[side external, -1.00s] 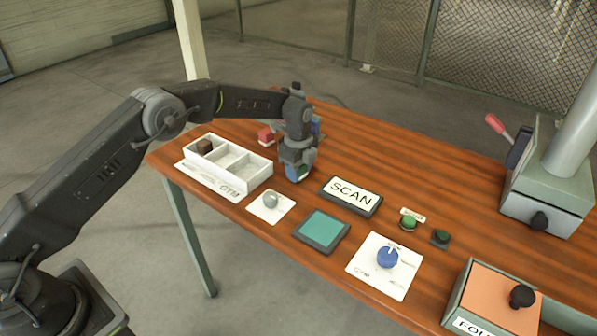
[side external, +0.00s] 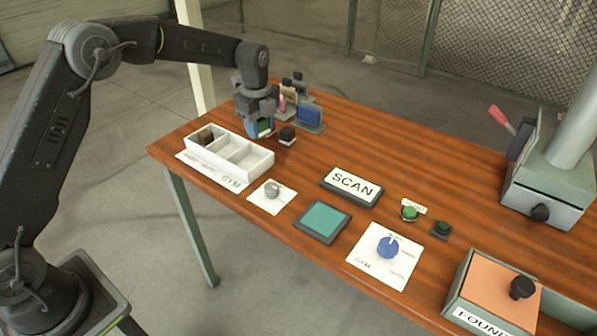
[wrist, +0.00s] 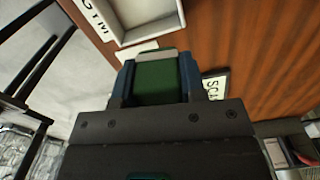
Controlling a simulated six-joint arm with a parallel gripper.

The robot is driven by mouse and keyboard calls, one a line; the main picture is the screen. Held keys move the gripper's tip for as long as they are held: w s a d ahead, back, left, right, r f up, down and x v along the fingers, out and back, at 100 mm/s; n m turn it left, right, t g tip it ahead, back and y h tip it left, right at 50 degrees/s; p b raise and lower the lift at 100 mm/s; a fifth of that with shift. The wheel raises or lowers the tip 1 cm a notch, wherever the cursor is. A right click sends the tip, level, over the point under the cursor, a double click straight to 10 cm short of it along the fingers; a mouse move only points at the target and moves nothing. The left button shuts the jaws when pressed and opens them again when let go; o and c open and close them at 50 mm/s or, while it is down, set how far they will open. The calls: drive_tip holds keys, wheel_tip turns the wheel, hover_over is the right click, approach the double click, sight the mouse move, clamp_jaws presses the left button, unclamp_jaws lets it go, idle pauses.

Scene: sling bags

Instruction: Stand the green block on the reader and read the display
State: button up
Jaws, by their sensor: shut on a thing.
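My gripper (side external: 260,131) is shut on the green block (wrist: 158,82), which shows between the two fingers in the wrist view. In the side external view only a small part of the block shows at the fingertips. The gripper hangs at the back edge of the white tray, left of a small dark block (side external: 287,134). A flat teal-topped pad (side external: 322,221) lies at the table's front, apart from the gripper. A dark-framed panel (side external: 352,187) behind it reads "SCAN". I cannot tell which of these is the reader.
The white tray (side external: 262,166) has compartments, with a brown block (side external: 206,137) in the left one. Bags (side external: 308,115) stand behind the gripper. A grey knob (side external: 272,188), blue dial (side external: 387,247), green button (side external: 409,213) and orange-topped box (side external: 492,290) lie forward and right.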

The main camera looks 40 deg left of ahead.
drive_tip(key=s+d+r+m, duration=0.1)
drive_tip(key=s+d+m, duration=0.2)
drive_tip(key=s+d, duration=0.6)
hover_over(323, 219)
drive_tip(key=f, duration=0.6)
drive_tip(key=shift+a+f, duration=0.2)
drive_tip(key=shift+a, duration=0.05)
drive_tip(key=shift+d+f, duration=0.25)
drive_tip(key=shift+f, duration=1.9)
drive_tip(key=shift+f, duration=0.15)
drive_tip(key=o, duration=0.9)
